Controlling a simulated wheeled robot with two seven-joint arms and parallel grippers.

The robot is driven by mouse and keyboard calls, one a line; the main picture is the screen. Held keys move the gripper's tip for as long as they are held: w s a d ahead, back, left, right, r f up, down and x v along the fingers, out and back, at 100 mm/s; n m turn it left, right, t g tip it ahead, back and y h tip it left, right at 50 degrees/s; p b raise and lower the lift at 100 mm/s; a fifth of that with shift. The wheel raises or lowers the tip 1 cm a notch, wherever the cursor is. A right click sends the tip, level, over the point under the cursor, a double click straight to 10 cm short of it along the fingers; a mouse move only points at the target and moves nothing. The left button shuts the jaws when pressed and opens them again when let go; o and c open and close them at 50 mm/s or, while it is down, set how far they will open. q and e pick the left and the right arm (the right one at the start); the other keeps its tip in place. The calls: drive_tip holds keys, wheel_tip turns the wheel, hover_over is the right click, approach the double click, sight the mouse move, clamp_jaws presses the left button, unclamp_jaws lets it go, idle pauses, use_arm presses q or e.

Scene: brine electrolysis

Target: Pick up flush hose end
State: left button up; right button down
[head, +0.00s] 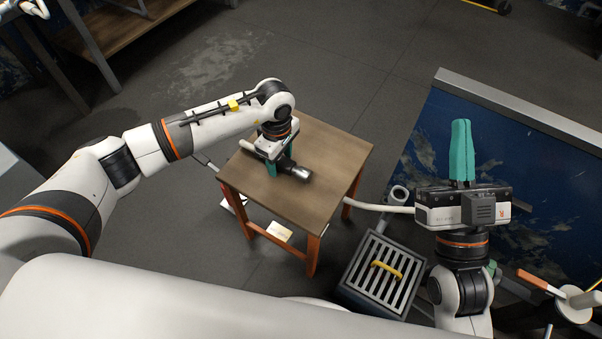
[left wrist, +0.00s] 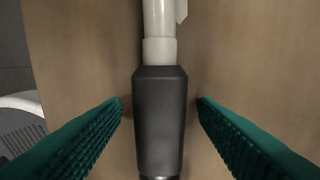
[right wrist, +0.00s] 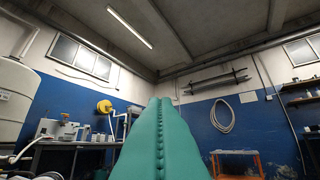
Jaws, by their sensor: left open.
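The flush hose end is a dark grey cylindrical nozzle (left wrist: 160,120) on a pale hose, over the wooden top of a small table (head: 325,150). In the head view its dark body and silver tip (head: 302,174) stick out to the right of my left gripper (head: 280,165). My left gripper is open, with one green finger on each side of the nozzle and a gap on both sides in the left wrist view. My right gripper (head: 461,150) is raised, its green fingers together; the right wrist view shows them closed (right wrist: 160,140) with nothing visible between them.
A grated drain box (head: 383,275) with a yellow handle stands on the floor right of the table. A pale hose (head: 385,208) runs between the table and my right arm. A blue panel (head: 540,180) with a grey edge lies to the right. Open floor lies behind the table.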

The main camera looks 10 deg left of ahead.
use_arm(q)
drive_tip(key=shift+c, duration=0.2)
drive_tip(key=c, duration=1.1)
